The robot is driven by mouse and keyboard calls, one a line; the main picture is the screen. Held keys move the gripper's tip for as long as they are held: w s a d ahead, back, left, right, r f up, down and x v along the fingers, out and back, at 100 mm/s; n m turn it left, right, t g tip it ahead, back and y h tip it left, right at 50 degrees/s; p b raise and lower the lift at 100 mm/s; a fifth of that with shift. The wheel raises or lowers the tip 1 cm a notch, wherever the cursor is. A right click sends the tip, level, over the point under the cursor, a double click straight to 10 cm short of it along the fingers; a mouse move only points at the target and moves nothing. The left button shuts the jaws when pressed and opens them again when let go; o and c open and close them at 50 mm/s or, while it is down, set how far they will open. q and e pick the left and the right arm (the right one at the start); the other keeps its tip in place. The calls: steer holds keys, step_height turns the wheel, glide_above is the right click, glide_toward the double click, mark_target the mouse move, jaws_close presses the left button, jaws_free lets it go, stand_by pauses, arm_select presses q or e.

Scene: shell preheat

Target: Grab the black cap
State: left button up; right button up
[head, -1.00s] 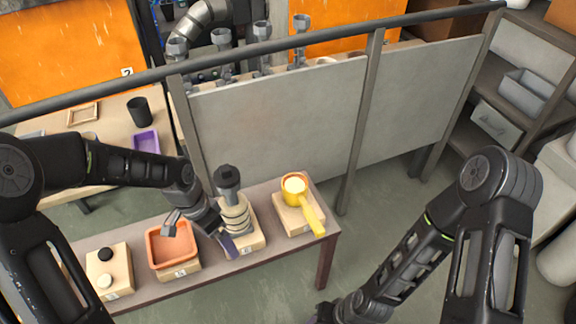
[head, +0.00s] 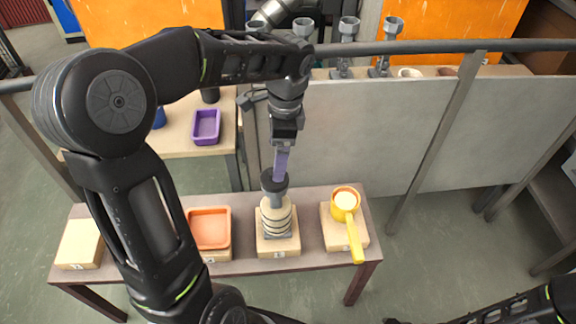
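A small black cap seen earlier on a block left of the orange tray is not visible now; my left arm covers that area. My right arm is at the lower right, and its gripper is out of view.
An orange tray (head: 208,228) stands left of the shell, and a yellow ladle (head: 347,212) stands right of it. A bare block (head: 80,243) is at the table's left end. A grey partition with a rail (head: 440,52) stands behind.

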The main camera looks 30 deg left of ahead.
mark_target(267, 183)
arm_select(q)
steer(key=shift+w, duration=0.3)
steer(key=shift+s, duration=0.3)
steer(key=shift+a+f, duration=0.15)
steer(key=shift+f, duration=1.15)
steer(key=shift+s+a+f, duration=0.1)
steer(key=shift+a+f, duration=0.05)
steer(key=shift+f, duration=1.15)
steer(key=shift+s+a+f, duration=0.1)
steer(key=shift+f, duration=1.2)
steer(key=c, duration=1.4)
steer(key=shift+r, duration=0.15)
